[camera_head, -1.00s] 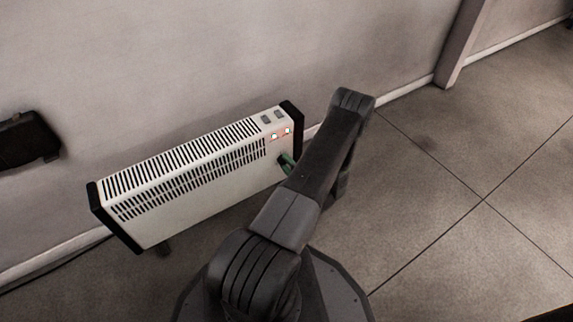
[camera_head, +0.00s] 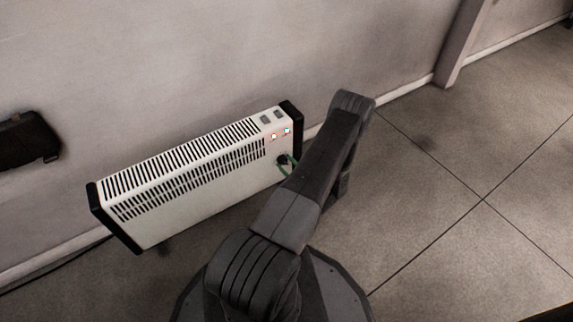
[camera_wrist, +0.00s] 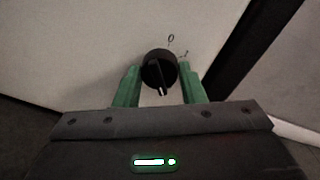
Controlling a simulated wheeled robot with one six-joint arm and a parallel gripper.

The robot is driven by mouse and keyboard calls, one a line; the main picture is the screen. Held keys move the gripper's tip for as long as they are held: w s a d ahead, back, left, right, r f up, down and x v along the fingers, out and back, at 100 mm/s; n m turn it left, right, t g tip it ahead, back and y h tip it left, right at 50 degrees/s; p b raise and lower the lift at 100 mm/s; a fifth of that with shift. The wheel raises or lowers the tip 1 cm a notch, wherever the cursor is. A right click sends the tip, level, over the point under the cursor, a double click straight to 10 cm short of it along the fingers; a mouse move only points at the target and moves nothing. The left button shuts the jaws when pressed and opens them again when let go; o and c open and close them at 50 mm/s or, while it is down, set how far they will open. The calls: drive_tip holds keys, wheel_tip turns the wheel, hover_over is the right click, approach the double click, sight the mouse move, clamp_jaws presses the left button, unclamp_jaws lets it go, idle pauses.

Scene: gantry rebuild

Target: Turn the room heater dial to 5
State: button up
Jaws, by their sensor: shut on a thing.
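The white room heater (camera_head: 205,197) with black end caps stands by the wall in the head view. Its black dial (camera_wrist: 158,70) is on the front face, also visible in the head view (camera_head: 282,160). The dial's white mark points down toward my gripper in the wrist view. Printed marks, seemingly 0 and 1, show above the dial; other numbers are not visible. My gripper (camera_wrist: 158,82) has one green finger on each side of the dial and is shut on it. Green finger parts also show by the dial in the head view.
Two switches (camera_head: 272,116) sit on the heater's top, with two small lights (camera_head: 281,134) below. A dark object (camera_head: 28,138) is on the wall at left. A wall post (camera_head: 461,45) stands at right. Floor (camera_head: 450,230) at right is clear.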

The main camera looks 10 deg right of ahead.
drive_tip(key=m, duration=0.4)
drive_tip(key=shift+f, duration=0.1)
drive_tip(key=m, duration=0.4)
drive_tip(key=shift+y, duration=0.3)
drive_tip(key=m, duration=0.4)
drive_tip(key=shift+f+m+t, duration=0.1)
drive_tip(key=shift+m+t, duration=0.2)
drive_tip(key=shift+t, duration=0.1)
drive_tip(key=shift+m, duration=1.9)
drive_tip(key=o, duration=1)
drive_tip(key=p+v, duration=0.3)
drive_tip(key=v, duration=1)
drive_tip(key=shift+s+p, duration=0.3)
drive_tip(key=shift+s, duration=0.15)
